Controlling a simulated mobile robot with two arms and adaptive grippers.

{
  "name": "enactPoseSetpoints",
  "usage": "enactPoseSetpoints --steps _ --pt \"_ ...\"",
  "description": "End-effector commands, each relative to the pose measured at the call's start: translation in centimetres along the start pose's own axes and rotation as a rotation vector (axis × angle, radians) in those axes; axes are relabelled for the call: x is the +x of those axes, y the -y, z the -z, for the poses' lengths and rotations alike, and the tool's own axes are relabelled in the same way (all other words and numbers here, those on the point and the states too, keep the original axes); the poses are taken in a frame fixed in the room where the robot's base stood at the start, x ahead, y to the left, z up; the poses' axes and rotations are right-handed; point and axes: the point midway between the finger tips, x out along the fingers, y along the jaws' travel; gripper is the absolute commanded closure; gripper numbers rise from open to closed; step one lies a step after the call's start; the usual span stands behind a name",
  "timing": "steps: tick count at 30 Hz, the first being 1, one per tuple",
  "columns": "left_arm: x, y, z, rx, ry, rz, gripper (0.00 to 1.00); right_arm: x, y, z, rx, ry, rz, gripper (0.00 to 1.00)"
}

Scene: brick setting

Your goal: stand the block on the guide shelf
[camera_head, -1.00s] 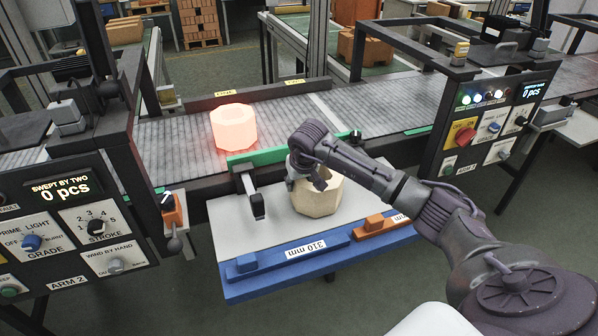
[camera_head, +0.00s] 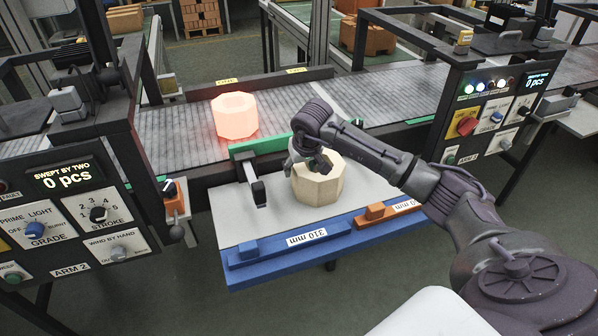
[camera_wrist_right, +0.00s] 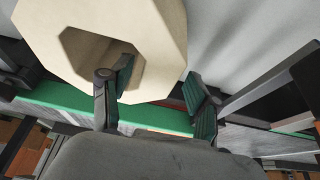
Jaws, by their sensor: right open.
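A beige octagonal block (camera_head: 322,190) with a hole through it stands on the grey guide shelf (camera_head: 236,222). My right gripper (camera_head: 308,163) is open at the block's rim, on the side towards the conveyor. In the right wrist view the block (camera_wrist_right: 150,30) fills the top. There one finger of my gripper (camera_wrist_right: 160,92) overlaps the hole and the other is outside the block's wall. Whether the fingers touch the wall cannot be told. A second octagonal block (camera_head: 236,122), glowing pink, sits on the conveyor. My left gripper is not in view.
The conveyor (camera_head: 390,95) runs behind the shelf, with a green strip (camera_head: 260,146) between them. A dark bracket (camera_head: 254,182) stands left of the block. Blue (camera_head: 290,246) and orange (camera_head: 388,213) stops line the shelf's front. Control panels (camera_head: 80,215) flank it.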

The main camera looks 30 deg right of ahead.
Motion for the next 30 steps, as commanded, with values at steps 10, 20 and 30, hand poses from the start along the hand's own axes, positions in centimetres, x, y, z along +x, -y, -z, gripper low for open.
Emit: enactPoseSetpoints --steps 10,20,30 --pt "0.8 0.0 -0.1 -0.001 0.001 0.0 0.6 -7.0 0.0 0.1 0.0 -0.004 0.001 0.39" --pt "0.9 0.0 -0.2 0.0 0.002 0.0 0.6 -9.0 0.0 0.0 0.001 0.0 0.0 0.39" --pt "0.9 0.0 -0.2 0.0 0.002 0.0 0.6 -9.0 0.0 0.0 0.001 0.0 0.0 0.39"
